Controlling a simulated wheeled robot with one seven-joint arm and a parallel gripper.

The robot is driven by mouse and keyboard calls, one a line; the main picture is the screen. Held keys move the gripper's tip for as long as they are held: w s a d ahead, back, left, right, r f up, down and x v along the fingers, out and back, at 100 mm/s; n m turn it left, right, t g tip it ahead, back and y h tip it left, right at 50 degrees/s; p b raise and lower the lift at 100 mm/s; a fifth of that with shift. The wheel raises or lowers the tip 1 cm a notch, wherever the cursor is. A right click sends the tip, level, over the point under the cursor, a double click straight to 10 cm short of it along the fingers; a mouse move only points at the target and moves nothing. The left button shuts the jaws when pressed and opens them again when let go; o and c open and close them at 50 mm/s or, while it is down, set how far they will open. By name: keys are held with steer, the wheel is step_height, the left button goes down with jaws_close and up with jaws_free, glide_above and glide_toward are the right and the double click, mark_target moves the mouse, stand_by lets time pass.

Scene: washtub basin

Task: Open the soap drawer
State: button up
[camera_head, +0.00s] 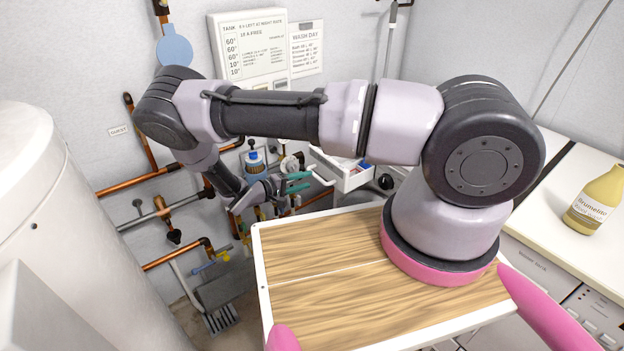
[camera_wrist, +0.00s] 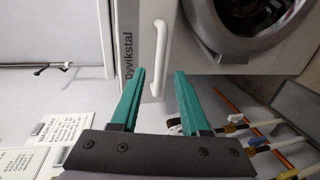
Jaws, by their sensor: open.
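The soap drawer (camera_head: 357,181) is a white box beyond my wooden top in the head view. It stands out, its top looks open, and small red and blue things show in it. In the wrist view its white front (camera_wrist: 127,15) is marked "Dyvikstal". A white bar handle (camera_wrist: 161,45) runs along that front; it also shows in the head view (camera_head: 320,176). My gripper (camera_head: 298,182) is open and empty, its teal fingers pointing at the handle. In the wrist view the gripper (camera_wrist: 160,74) has the handle's near end between its fingertips. I cannot tell whether they touch.
A round washer door (camera_wrist: 262,25) is beside the drawer. Copper pipes (camera_head: 150,180) and valves crowd the wall around my gripper. A white tank (camera_head: 50,220) stands at left. A yellow bottle (camera_head: 597,200) stands on the white counter (camera_head: 560,165) at right.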

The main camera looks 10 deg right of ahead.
steer(key=v, duration=0.6)
steer(key=shift+a, duration=0.25)
steer(key=shift+s, duration=0.1)
steer(key=s+d+r+m+g+y, duration=0.15)
steer(key=r+y, duration=0.25)
steer(key=r, duration=0.7)
steer(key=d+r+m+g+y, duration=0.3)
steer(key=r, duration=0.8)
steer(key=s+d+r+m+g+y, duration=0.15)
steer(key=r+y, duration=0.25)
steer(key=r, duration=0.7)
steer(key=s+d+r+m+t+y, duration=0.1)
steer(key=s+d+r+t+y, duration=0.1)
steer(key=s+r, duration=0.6)
steer(key=s+d+r+m+t+y, duration=0.1)
steer(key=s+d+r+t+y, duration=0.2)
steer(key=s+r, duration=0.6)
step_height(320, 180, up, 4)
steer(key=shift+d+m+t, duration=0.3)
steer(key=shift+d+t, duration=0.9)
